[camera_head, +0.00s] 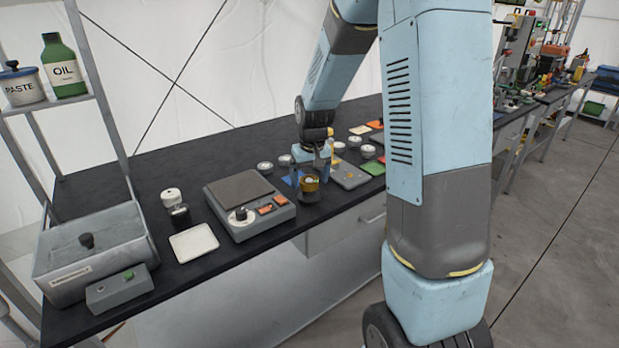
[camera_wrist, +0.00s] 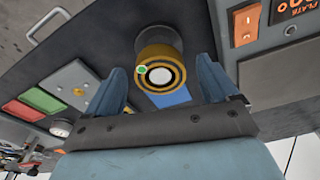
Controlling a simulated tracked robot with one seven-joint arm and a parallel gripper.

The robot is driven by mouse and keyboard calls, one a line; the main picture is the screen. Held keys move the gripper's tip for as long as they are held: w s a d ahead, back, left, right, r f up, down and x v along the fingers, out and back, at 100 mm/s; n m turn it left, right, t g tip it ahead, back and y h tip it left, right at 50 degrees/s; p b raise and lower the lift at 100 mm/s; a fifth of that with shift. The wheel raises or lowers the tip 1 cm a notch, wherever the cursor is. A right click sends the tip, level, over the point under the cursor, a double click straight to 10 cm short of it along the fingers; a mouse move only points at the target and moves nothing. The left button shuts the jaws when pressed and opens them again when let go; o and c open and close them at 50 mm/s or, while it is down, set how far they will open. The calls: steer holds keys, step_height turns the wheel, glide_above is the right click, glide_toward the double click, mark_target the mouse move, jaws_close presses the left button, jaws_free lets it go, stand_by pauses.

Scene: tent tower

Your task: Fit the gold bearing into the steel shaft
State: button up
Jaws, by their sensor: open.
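The gold bearing (camera_wrist: 181,74) is a gold ring around a black band and a pale round centre in the wrist view. It sits on top of a dark upright cylinder (camera_wrist: 158,38); in the head view the gold bearing (camera_head: 311,187) is near the bench's front edge. I cannot tell whether the pale centre is the end of the steel shaft. My gripper (camera_wrist: 162,84) is open, with one blue finger on each side of the bearing and a gap to both. In the head view my gripper (camera_head: 313,166) is just behind and above it.
A grey scale (camera_head: 250,202) with orange buttons stands to the left. A grey panel (camera_head: 348,176) and green pad (camera_head: 374,167) lie to the right, and several small pale round containers (camera_head: 265,167) behind. A white tray (camera_head: 194,243) and steel bath (camera_head: 95,245) stand further left.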

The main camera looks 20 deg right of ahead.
mark_target(313, 184)
step_height(313, 184, up, 14)
steer(key=s, duration=0.2)
steer(key=shift+f, duration=0.2)
stand_by(0.4)
steer(key=shift+d, duration=0.1)
steer(key=s+r+t, duration=0.2)
steer(key=s+r, duration=0.2)
steer(key=s, duration=0.9)
steer(key=s+r+t, duration=0.1)
steer(key=s+r, duration=0.2)
steer(key=s, duration=0.9)
steer(key=shift+s+r+m+t, duration=0.4)
